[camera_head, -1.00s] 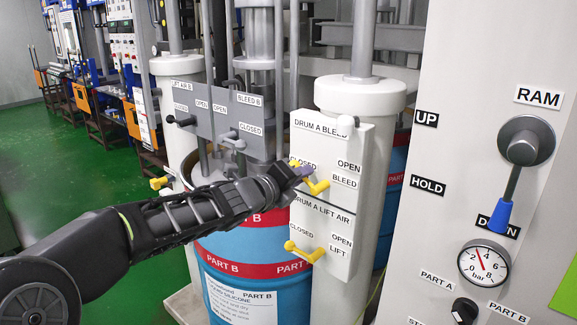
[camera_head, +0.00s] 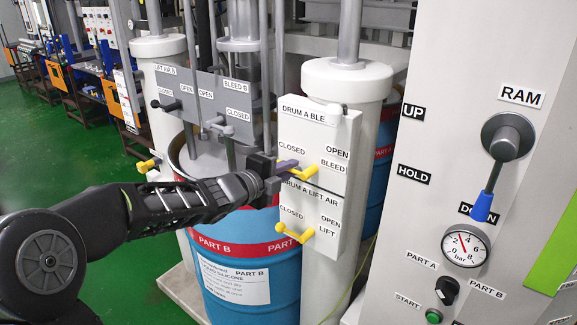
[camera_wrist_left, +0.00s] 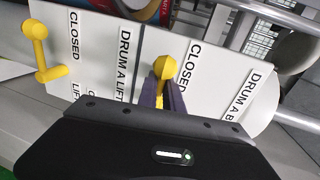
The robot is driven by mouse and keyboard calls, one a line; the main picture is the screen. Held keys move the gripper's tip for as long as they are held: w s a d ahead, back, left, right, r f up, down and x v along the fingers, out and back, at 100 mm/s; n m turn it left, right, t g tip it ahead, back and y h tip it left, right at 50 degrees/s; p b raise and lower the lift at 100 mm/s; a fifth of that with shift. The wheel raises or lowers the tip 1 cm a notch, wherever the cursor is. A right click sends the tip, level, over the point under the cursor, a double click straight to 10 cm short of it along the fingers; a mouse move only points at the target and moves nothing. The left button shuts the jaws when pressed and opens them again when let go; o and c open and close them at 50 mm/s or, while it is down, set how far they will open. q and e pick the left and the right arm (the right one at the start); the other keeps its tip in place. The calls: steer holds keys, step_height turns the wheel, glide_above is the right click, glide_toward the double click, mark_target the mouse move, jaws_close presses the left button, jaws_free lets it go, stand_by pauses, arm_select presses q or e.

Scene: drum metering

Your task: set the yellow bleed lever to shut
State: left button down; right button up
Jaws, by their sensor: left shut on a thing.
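The yellow bleed lever (camera_head: 310,171) is on the white "DRUM A BLEED" panel (camera_head: 318,133), left of the BLEED label. My left gripper (camera_head: 289,166) comes in from the left, its purple fingers shut on this lever. In the left wrist view the fingers (camera_wrist_left: 168,97) sit around the lever, and its rounded yellow end (camera_wrist_left: 165,67) shows beyond them, near the CLOSED label. The rest of the lever is partly hidden by the fingers and wrist, so I cannot tell its exact setting. My right gripper is not in view.
A second yellow lever, for lift air (camera_head: 296,233), is just below; it also shows in the left wrist view (camera_wrist_left: 42,52). A blue drum (camera_head: 240,284) stands under my left arm. The ram panel (camera_head: 440,130) is at the right.

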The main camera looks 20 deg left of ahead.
arm_select(q)
steer(key=shift+a, duration=0.1)
steer(key=c, duration=1.5)
jaws_free()
steer(key=v, duration=0.7)
steer(key=shift+s, duration=0.35)
steer(key=shift+a, duration=0.1)
